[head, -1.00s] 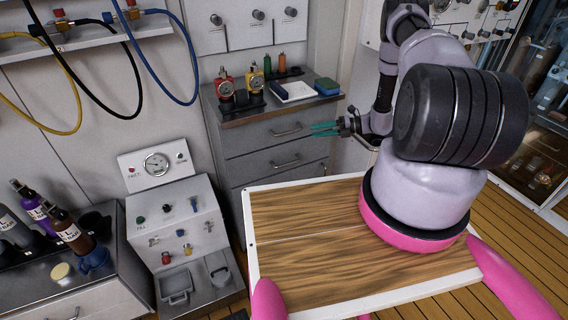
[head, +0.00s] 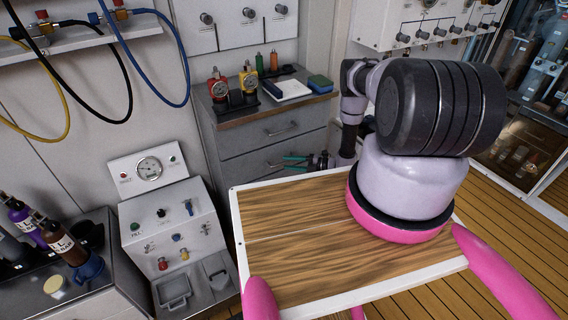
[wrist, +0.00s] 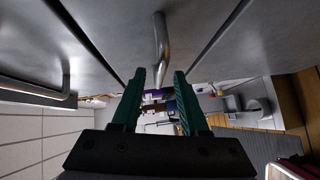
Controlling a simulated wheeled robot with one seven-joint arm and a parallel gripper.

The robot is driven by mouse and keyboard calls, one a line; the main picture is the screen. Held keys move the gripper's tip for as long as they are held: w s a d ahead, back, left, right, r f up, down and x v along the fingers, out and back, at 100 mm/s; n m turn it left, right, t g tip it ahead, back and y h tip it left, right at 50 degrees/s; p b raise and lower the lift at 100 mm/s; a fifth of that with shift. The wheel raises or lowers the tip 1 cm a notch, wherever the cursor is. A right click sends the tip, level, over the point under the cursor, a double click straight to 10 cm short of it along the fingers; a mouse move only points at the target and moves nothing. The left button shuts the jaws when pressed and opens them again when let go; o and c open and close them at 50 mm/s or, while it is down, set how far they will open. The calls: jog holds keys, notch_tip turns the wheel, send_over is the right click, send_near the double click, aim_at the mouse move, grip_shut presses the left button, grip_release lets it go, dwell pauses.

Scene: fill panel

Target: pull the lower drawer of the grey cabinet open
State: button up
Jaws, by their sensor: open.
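The grey cabinet (head: 218,150) stands against the back wall, with an upper drawer and a lower drawer (head: 237,169) facing me. The lower drawer's bar handle (head: 276,164) is partly hidden near my gripper in the head view. My gripper (head: 284,162) has teal fingers and is level with this handle, pointing left along the cabinet front. In the wrist view my gripper (wrist: 160,74) is open, and a metal bar handle (wrist: 161,45) lies ahead between the finger lines. I cannot tell contact. A second handle (wrist: 66,75) shows at the left. Both drawers look closed.
Gauges, bottles and a blue-green sponge (head: 320,83) stand on the cabinet top. A fill panel unit (head: 165,225) is to the left. My wood-topped base hides the cabinet's lower part. Wooden floor (head: 520,220) is open at the right.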

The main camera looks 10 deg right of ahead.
jog(key=shift+x, duration=1.35)
grip_shut()
dwell(0.4)
